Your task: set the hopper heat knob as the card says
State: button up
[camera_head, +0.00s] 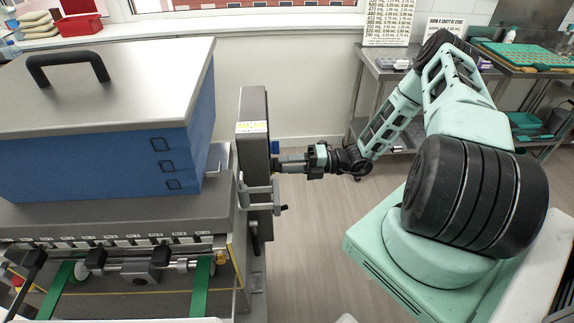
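The hopper (95,155) is a blue box with a grey lid and a black handle, on the machine at left. The fingers are too small to judge. A printed number card (390,22) and a second card (445,27) stand at the back.
A grey bracket with a lever (262,195) juts from the control box just below my gripper. A steel table (372,68) stands at the back, with green trays (530,54) at right. The floor (310,250) between the machine and my base is clear.

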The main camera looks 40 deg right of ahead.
jog(key=b+v, duration=0.4)
jog(key=v, duration=1.3)
jog(key=shift+b, duration=0.4)
